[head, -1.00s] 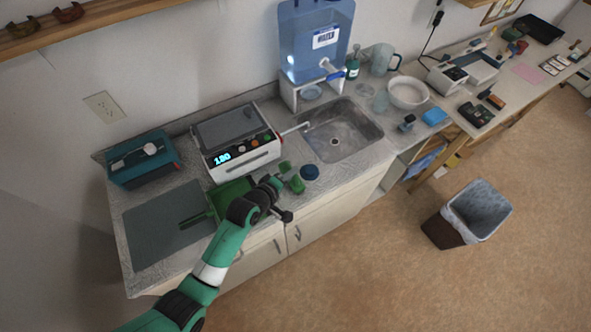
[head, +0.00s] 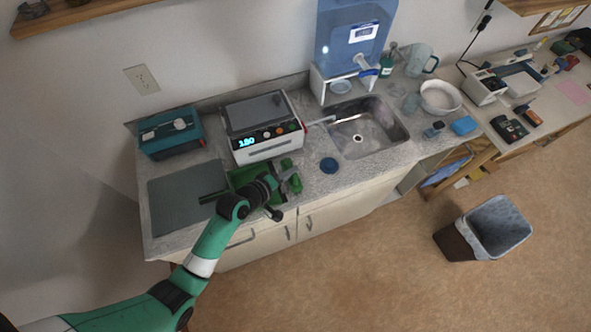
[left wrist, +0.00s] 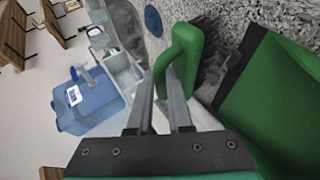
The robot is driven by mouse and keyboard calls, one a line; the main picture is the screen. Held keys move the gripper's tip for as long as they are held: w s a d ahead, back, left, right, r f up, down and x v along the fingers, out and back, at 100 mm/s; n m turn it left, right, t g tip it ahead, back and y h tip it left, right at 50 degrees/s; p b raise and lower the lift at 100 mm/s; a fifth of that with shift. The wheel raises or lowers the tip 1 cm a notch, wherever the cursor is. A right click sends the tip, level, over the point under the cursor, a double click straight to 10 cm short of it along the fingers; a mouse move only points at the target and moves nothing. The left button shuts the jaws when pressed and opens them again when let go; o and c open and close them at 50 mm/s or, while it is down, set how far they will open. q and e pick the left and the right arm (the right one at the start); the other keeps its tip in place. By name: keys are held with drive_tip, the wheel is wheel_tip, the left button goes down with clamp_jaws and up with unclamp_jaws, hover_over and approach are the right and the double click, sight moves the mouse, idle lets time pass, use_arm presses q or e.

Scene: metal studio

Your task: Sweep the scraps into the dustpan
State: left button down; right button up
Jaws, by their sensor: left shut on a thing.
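The green dustpan (head: 241,176) lies on the counter in front of the white device, its dark handle pointing left. It also fills the right of the left wrist view (left wrist: 273,105). My left gripper (head: 278,183) is low at the right side of the dustpan, above the counter's front edge. In the left wrist view its fingers (left wrist: 170,85) are shut on the green handle of a brush (left wrist: 184,48). Grey bristles show between the handle and the dustpan. The brush is partly hidden by the gripper in the head view (head: 294,184). I cannot make out scraps. My right gripper is not in view.
A white device reading 180 (head: 265,141) stands behind the dustpan, with a teal box (head: 170,138) to its left. A grey mat (head: 185,198) lies at left. A blue round lid (head: 329,165) and the sink (head: 372,127) are to the right. A waste bin (head: 485,232) stands on the floor.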

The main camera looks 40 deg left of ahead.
use_arm(q)
drive_tip(key=shift+s+a+r, duration=0.1)
drive_tip(key=shift+s+a, duration=0.25)
drive_tip(key=shift+s, duration=0.25)
drive_tip(key=shift+s+a+r, duration=0.1)
drive_tip(key=shift+s+a, duration=0.2)
drive_tip(key=shift+s, duration=0.35)
drive_tip(key=shift+s+a, duration=0.35)
drive_tip(key=shift+s, duration=0.25)
drive_tip(key=shift+s+a+p, duration=0.1)
drive_tip(key=shift+s+a, duration=0.3)
drive_tip(key=shift+s, duration=0.3)
drive_tip(key=shift+s+a+p, duration=0.15)
drive_tip(key=shift+s+a, duration=0.2)
drive_tip(key=shift+s, duration=0.3)
drive_tip(key=shift+s+a+p, duration=0.1)
drive_tip(key=shift+s+a, duration=0.3)
drive_tip(key=shift+s, duration=0.3)
drive_tip(key=shift+r+p, duration=2.8)
drive_tip(key=shift+p, duration=0.05)
